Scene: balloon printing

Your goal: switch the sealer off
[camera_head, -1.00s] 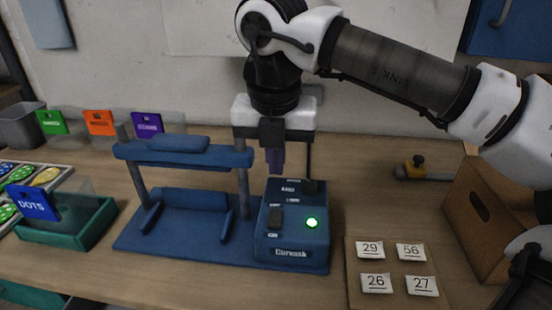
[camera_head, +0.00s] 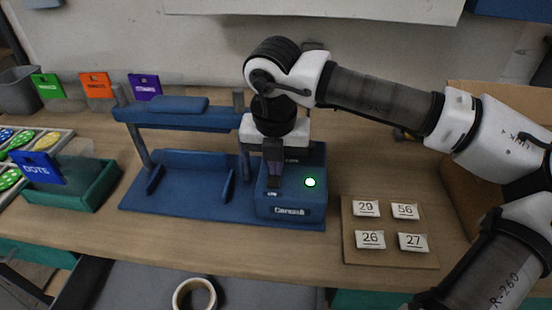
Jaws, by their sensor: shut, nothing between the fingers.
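The sealer is a blue machine with a raised bar (camera_head: 182,118) on posts over a flat base and a control box (camera_head: 290,204) at its right end. A green light (camera_head: 310,182) glows on the box. My gripper (camera_head: 273,187) points down with its fingers shut and empty, low over the left part of the box top. The fingers hide the switch on that side, so I cannot tell whether they touch it or which way it is set. The back of the box top is mostly behind my gripper.
A board with number cards (camera_head: 370,239) lies right of the sealer, with a cardboard box (camera_head: 464,150) behind it. A green tray (camera_head: 86,192) with a blue DOTS card stands at left. A tape roll (camera_head: 194,294) lies in front, below the table edge.

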